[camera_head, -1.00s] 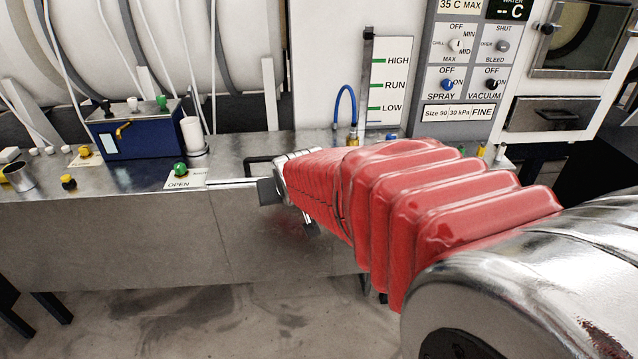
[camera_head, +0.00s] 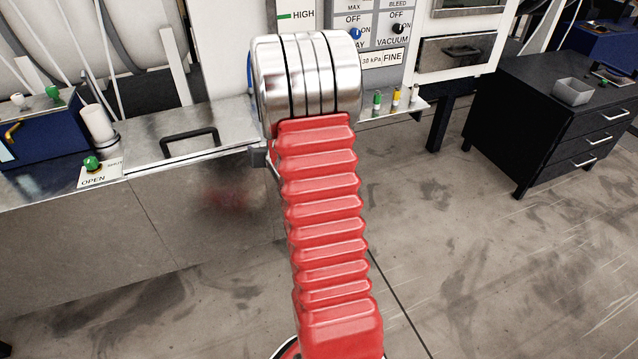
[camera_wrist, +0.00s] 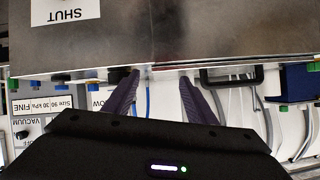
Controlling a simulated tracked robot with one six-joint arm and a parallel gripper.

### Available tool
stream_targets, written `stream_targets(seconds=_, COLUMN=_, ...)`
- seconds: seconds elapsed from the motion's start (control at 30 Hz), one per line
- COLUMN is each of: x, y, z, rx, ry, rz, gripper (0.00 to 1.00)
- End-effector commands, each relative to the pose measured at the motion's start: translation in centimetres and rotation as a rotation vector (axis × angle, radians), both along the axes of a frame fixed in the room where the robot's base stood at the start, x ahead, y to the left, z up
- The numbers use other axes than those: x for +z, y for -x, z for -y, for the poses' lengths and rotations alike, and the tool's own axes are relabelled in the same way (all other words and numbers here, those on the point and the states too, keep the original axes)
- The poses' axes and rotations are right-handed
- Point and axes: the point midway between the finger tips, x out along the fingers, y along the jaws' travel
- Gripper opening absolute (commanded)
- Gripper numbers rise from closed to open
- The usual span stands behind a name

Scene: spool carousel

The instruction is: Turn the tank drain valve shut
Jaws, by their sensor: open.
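The steel tank (camera_head: 90,240) has a plain front wall at the left of the head view. In the wrist view, which is upside down, a white SHUT label (camera_wrist: 66,10) is on the tank's steel face. No drain valve handle can be made out by this label. My gripper (camera_wrist: 157,97) is open, its two dark fingers pointing at the tank's edge with nothing clearly between them. A small dark knob (camera_wrist: 118,74) shows near the left fingertip; I cannot tell whether it touches. In the head view my red-sleeved arm hides most of my gripper.
On the tank top are a green knob (camera_head: 92,163) by an OPEN placard, a black lid handle (camera_head: 190,142) and a white cylinder (camera_head: 98,123). A control panel (camera_head: 385,40) stands behind. A black drawer cabinet (camera_head: 550,110) is at right. The floor between is clear.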

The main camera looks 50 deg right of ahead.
Motion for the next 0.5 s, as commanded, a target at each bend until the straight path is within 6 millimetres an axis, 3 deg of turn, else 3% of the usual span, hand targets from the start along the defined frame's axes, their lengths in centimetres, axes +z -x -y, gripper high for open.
stream_targets(seconds=0.2, x=-4.8, y=1.2, z=4.4, rx=-0.044, ry=-0.032, rz=0.091, gripper=0.51)
stream_targets(seconds=0.5, x=-11.0, y=4.3, z=8.9, rx=-0.095, ry=-0.083, rz=0.234, gripper=0.51)
